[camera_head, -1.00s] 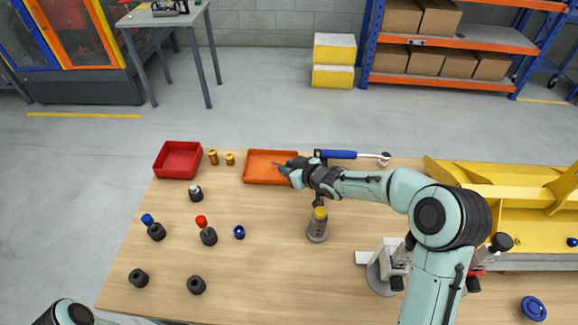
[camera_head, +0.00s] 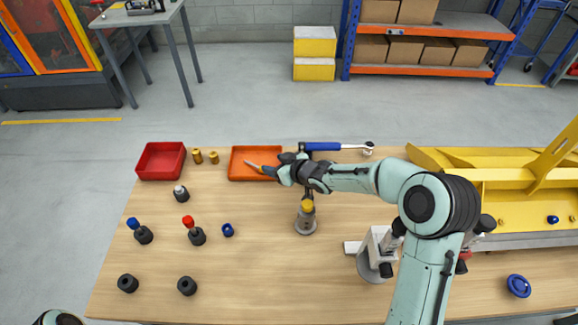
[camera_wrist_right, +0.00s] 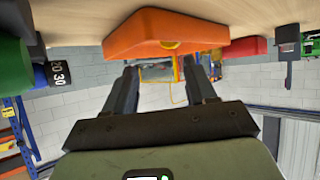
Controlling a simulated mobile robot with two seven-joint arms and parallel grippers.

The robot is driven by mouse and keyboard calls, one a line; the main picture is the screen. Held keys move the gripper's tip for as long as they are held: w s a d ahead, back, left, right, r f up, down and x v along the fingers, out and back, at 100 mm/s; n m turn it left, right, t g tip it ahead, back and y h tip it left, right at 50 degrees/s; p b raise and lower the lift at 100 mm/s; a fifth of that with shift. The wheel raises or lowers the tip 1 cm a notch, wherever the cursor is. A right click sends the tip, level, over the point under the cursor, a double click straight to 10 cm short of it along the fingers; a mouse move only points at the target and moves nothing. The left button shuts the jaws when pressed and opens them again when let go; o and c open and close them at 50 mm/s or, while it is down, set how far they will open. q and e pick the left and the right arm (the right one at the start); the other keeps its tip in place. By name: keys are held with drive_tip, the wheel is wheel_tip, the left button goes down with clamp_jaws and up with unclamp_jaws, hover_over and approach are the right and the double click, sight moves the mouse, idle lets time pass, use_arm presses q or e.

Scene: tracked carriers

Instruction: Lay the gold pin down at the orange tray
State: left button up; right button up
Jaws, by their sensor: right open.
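The orange tray (camera_head: 240,176) lies at the back of the wooden table, and its side fills the upper middle of the right wrist view (camera_wrist_right: 135,38). My right gripper (camera_head: 256,167) reaches over the tray from the right. Its two fingers stand apart in the right wrist view (camera_wrist_right: 160,70). The gold pin (camera_wrist_right: 170,45) shows as a small gold round at the tray's edge, between the finger directions and not visibly clamped. Whether it lies flat is hard to tell. In the head view the gripper mostly hides it. My left gripper is out of view.
A red tray (camera_head: 161,177) and two gold pieces (camera_head: 196,156) (camera_head: 213,157) stand left of the orange tray. A blue-handled tool (camera_head: 322,146) lies behind my right arm. A grey post with yellow top (camera_head: 306,219) stands nearby. The table's front middle is clear.

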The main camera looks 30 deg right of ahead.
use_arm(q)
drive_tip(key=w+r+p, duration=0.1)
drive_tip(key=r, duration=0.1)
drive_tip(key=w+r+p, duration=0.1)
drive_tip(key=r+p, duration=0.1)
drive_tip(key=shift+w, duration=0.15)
use_arm(e)
drive_tip(key=v, duration=1.2)
